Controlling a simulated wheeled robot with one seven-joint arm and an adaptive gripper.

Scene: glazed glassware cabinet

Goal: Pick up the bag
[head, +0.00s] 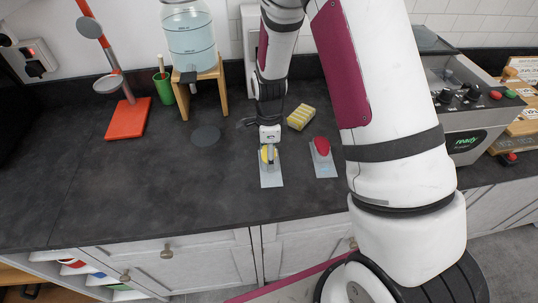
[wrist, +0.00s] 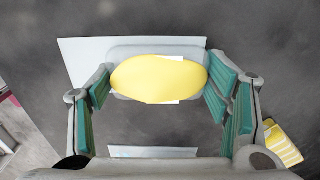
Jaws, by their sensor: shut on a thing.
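A yellow oval piece (head: 267,155) with a grey part beneath it is at a flat pale grey rectangle (head: 271,180) on the dark counter. I cannot tell for sure whether this is the bag. My gripper (head: 269,139) is over it, pointing down. In the wrist view the fingers of my gripper (wrist: 160,82) are shut on the two ends of the yellow oval piece (wrist: 158,79). The pale sheet (wrist: 80,60) shows behind it. A similar red oval piece (head: 321,145) on a pale rectangle (head: 324,165) lies to the right. Whether the held piece is lifted cannot be told.
A yellow box-like item (head: 301,118) lies behind, right of my gripper. A water dispenser (head: 191,40) on a wooden stand (head: 205,88), a green cup (head: 163,88) and an orange-based stand (head: 128,119) are at left. A grey machine (head: 470,105) is at right. The front left counter is clear.

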